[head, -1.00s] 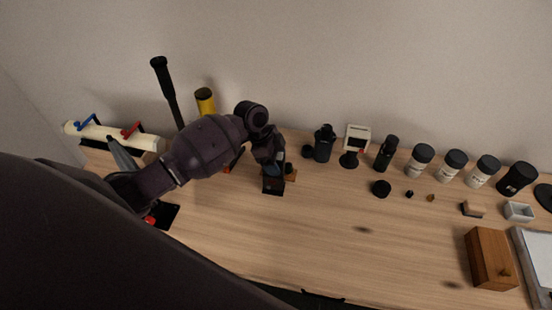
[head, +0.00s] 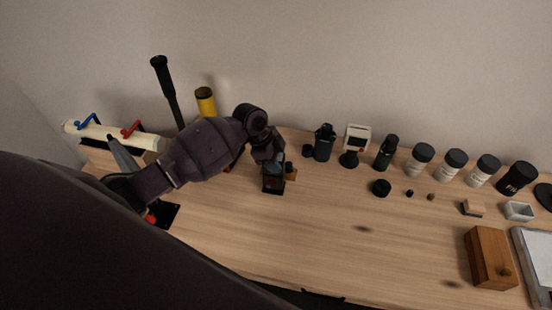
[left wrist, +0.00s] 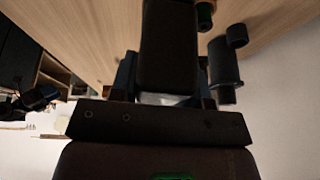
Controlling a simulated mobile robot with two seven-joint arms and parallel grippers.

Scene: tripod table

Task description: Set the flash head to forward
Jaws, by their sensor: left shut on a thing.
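My left gripper (head: 273,165) reaches down to the table from the left in the head view. It is closed around a dark flash unit (head: 273,186) that stands on the table. In the left wrist view, a dark block of the flash (left wrist: 168,45) with a pale strip at its near end sits between the fingers of the left gripper (left wrist: 165,80). The gripper hides much of the flash in the head view, and I cannot tell exactly which way its head faces. My right gripper is not in view.
A small brown piece (head: 291,173) is beside the flash. A black canister (head: 323,143), a white-faced device (head: 357,139) and several pots stand along the wall. A wooden box (head: 490,258) is at the right. The table's middle front is clear.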

